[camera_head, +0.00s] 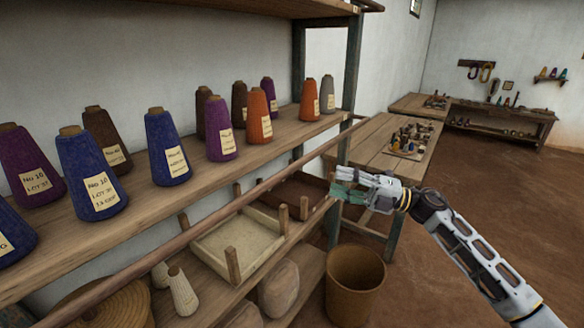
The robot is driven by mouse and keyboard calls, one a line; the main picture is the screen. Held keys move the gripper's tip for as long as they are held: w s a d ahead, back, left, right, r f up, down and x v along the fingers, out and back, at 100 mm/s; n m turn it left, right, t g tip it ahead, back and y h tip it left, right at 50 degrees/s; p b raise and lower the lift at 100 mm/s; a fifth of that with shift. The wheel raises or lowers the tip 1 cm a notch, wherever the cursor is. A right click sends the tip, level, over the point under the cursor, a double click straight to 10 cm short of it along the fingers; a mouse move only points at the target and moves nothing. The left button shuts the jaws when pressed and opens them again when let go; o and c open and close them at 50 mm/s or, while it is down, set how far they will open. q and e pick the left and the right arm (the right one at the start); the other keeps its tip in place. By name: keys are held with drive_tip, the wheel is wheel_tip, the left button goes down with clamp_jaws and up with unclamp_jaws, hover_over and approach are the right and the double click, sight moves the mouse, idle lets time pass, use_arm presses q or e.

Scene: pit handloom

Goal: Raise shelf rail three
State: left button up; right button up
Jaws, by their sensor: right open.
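A long wooden rail (240,202) runs slantwise along the front of the shelf unit, from the lower left up to the dark post at right. In the picture it crosses just below the edge of the shelf board (290,133) that holds the yarn cones. I cannot tell whether it is rail three. My right gripper (338,187) is open and empty, below the rail's right part in the picture, near the post. It looks apart from the rail, though the depth between them is unclear. My left gripper is not in view.
Several labelled cones (167,150) stand on the shelf. Below are a pale tray (228,245) with upright pegs, a dark tray and a stone-like lump (279,288). A brown bin (354,280) stands under my right arm. A wooden table (375,150) stands behind; open floor lies right.

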sight(296, 170)
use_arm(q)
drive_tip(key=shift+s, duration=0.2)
use_arm(e)
drive_tip(key=shift+s+r, duration=0.1)
drive_tip(key=shift+s, duration=0.05)
drive_tip(key=p+x, duration=0.2)
drive_tip(key=x, duration=0.5)
drive_tip(key=shift+a+r, duration=0.15)
drive_tip(key=p+x, duration=0.1)
drive_tip(key=x, duration=0.4)
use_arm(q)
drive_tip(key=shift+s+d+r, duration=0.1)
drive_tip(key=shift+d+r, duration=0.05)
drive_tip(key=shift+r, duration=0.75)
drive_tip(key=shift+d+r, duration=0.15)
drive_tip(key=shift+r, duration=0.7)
use_arm(e)
drive_tip(key=shift+x, duration=0.75)
clamp_jaws()
